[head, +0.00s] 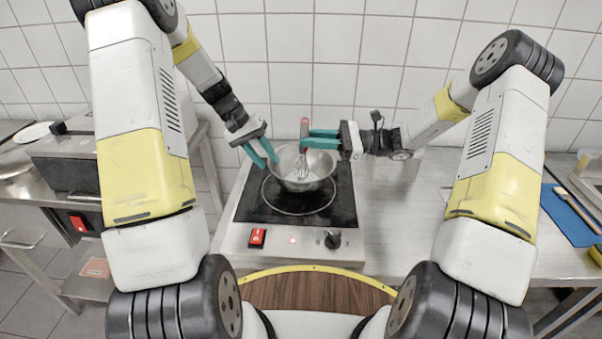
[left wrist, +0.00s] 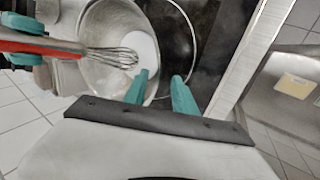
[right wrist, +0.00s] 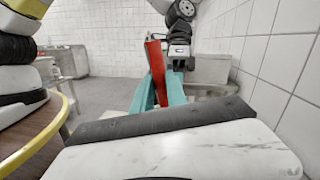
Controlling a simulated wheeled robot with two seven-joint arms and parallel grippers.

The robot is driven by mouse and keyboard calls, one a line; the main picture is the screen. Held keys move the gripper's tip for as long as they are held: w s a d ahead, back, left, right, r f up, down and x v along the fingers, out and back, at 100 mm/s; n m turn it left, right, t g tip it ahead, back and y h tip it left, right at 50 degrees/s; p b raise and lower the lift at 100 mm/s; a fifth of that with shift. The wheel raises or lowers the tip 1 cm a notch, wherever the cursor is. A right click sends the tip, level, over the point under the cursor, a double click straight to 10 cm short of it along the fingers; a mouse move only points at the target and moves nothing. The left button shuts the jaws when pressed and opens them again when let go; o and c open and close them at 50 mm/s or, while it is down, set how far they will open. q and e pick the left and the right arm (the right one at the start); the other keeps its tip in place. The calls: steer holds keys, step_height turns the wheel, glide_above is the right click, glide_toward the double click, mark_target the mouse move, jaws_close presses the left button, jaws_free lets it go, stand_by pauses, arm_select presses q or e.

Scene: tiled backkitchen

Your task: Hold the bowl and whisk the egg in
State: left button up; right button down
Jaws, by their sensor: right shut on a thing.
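The metal bowl (head: 322,165) stands on the black hob (head: 335,205); it also shows in the left wrist view (left wrist: 100,75) with something pale inside. My left gripper (head: 261,154) is open at the bowl's left rim. In the left wrist view its fingers (left wrist: 160,88) are apart, one over the bowl's inside and one outside the rim. My right gripper (head: 318,139) is shut on the red handle of the whisk (head: 304,128), which also shows in the right wrist view (right wrist: 156,75). The whisk's wire head (left wrist: 115,58) is down in the bowl; whether it touches the bottom is unclear. No egg can be made out.
The hob has a red switch (head: 257,237) and a black knob (head: 333,240) at its front. Steel counter (head: 400,225) lies clear to the right. A blue board (head: 570,215) lies at far right. A tiled wall (head: 330,60) stands close behind.

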arm_select(q)
steer(key=v, duration=0.9)
stand_by(0.5)
steer(key=shift+r, duration=0.1)
steer(key=v, duration=1.2)
arm_select(e)
steer(key=shift+r, duration=0.1)
step_height(320, 180, up, 10)
steer(key=s+d, duration=0.1)
steer(key=s, duration=0.1)
steer(key=shift+s+d, duration=0.15)
stand_by(0.7)
stand_by(0.8)
steer(key=shift+r, duration=2.4)
